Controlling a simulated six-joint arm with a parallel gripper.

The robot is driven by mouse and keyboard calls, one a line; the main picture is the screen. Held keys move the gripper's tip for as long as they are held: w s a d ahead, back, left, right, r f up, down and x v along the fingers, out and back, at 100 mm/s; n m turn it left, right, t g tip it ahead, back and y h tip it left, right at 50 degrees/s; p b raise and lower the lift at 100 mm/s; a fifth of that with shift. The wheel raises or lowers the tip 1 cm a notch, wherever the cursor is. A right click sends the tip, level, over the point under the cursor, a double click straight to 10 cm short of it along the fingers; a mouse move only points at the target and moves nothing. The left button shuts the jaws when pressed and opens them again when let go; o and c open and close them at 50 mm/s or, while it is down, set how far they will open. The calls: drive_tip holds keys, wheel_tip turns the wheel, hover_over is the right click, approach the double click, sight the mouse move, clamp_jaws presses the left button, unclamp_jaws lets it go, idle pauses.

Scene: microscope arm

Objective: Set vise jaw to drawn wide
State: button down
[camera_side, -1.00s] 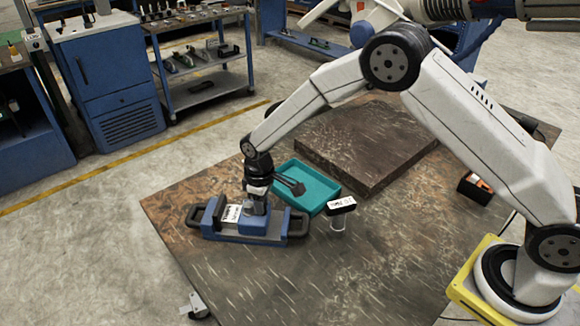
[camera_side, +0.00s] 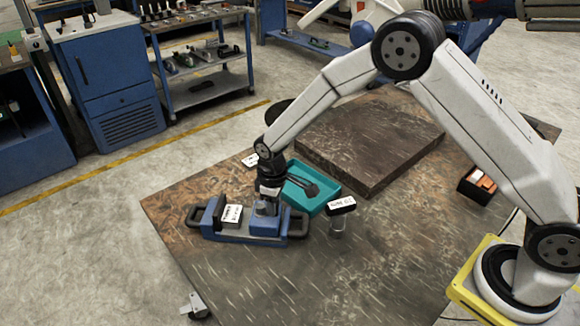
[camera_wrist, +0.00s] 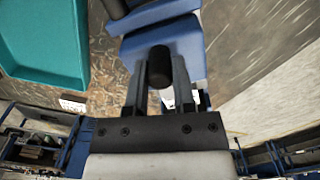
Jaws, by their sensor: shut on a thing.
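A blue vise (camera_side: 225,236) with black end handles lies on the dark work table in the side view. Its sliding jaw (camera_side: 265,226) is a blue block toward the right part of the base, and it also shows in the wrist view (camera_wrist: 190,42). My gripper (camera_side: 267,203) points down onto this jaw. In the wrist view my gripper (camera_wrist: 160,75) is shut on the jaw's black knob (camera_wrist: 159,62), one finger on each side. A gap holding a white label (camera_side: 232,213) lies between the sliding jaw and the left end jaw (camera_side: 211,213).
A teal tray (camera_side: 325,190) stands just behind the vise, with a dark tool (camera_side: 305,186) over it. A clear, black-topped labelled container (camera_side: 340,208) stands to the right. A raised dark slab (camera_side: 370,145) fills the back. The table front is clear.

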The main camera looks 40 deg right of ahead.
sight(279, 214)
drive_tip(key=shift+c, duration=2.2)
unclamp_jaws()
drive_tip(key=shift+r, duration=0.1)
drive_tip(key=shift+r, duration=3.85)
drive_tip(key=s+d+r+m+t, duration=0.1)
drive_tip(key=s+d+m, duration=0.1)
drive_tip(key=s, duration=0.4)
drive_tip(key=s+d+r+m, duration=0.2)
drive_tip(key=s+d, duration=0.3)
drive_tip(key=s, duration=0.2)
drive_tip(key=s+d+r+m+t, duration=0.1)
drive_tip(key=s+d+m, duration=0.1)
drive_tip(key=s+d, duration=0.2)
drive_tip(key=s, duration=0.3)
drive_tip(key=shift+d+r+t, duration=0.2)
drive_tip(key=shift+r+t, duration=0.1)
